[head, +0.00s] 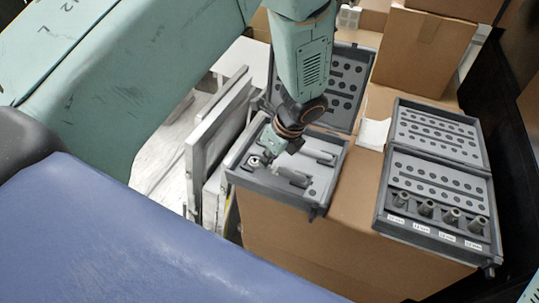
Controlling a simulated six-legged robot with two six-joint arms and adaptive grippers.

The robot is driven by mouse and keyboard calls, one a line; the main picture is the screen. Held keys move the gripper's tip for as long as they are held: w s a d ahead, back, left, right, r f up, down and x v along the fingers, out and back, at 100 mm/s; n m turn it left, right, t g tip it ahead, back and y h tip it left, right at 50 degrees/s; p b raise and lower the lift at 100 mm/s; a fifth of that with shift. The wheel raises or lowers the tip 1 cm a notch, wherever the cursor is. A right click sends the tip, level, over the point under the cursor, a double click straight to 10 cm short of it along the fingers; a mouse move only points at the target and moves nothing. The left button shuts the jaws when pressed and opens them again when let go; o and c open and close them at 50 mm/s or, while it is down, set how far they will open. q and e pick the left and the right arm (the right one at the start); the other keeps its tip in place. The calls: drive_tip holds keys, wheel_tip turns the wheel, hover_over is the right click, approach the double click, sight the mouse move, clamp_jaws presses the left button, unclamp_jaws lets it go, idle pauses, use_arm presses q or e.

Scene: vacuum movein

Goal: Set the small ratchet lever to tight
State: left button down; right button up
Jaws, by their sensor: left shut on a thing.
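An open grey tool case (328,190) stands on a cardboard box, its lid raised behind it. Its tray holds several grey tool parts, among them a grey handle shape (292,176). A small round metal head (254,161), which looks like the small ratchet's, shows at the tray's left side. My left gripper (268,151) reaches down into this side of the tray and is shut at the ratchet head. The fingers are small and dark here, and they hide the lever; its setting cannot be read. My right gripper is out of view.
A second open case (442,236) with several upright sockets (425,208) stands to the right on the same cardboard box (300,255). Another box (424,50) stands behind. Framed panels (205,150) lean to the left of the ratchet case.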

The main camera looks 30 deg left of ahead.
use_arm(q)
drive_tip(key=shift+s+m+t, duration=0.1)
drive_tip(key=shift+m+t, duration=0.2)
drive_tip(key=shift+m, duration=0.6)
drive_tip(key=c, duration=1.5)
unclamp_jaws()
drive_tip(key=shift+o, duration=0.2)
wheel_tip(320, 180, up, 10)
